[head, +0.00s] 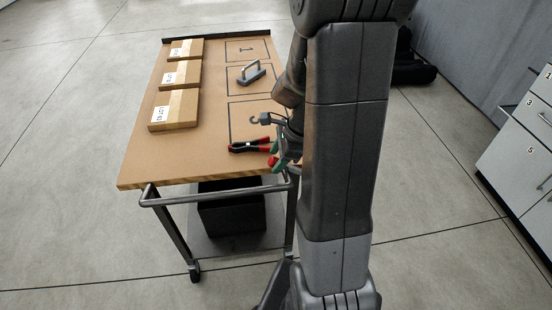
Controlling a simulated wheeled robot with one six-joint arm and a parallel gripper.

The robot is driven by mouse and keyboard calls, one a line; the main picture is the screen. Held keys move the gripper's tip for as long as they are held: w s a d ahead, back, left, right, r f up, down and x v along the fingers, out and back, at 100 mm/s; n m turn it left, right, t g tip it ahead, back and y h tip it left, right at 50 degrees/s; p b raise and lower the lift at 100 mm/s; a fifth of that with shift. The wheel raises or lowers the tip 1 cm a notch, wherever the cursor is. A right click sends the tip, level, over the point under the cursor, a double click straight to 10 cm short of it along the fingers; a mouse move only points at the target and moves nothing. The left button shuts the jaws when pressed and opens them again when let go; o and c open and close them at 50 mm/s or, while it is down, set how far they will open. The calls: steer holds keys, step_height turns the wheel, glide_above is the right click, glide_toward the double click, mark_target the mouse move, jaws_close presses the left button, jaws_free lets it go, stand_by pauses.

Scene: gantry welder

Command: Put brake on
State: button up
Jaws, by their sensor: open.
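The wheeled cart has a wooden top (185,150) and a tubular push handle (215,195) along its near edge. A caster (195,274) shows on the floor at the near left leg; whether it carries a brake pedal, and its position, is too small to tell. The near right caster is hidden behind my arm. My gripper (287,146) is at the right edge of the cart top, partly hidden by my own arm. It is open, and I see nothing held in it.
Three cardboard boxes (174,109) line the left of the cart top. Marked squares hold a grey-handled tool (252,72) and a hook (262,119). Red-and-black pliers (250,146) lie in front. A drawer cabinet (520,150) stands right. The floor left is clear.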

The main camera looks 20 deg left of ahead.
steer(key=shift+a+f, duration=0.2)
steer(key=shift+f, duration=0.25)
jaws_close()
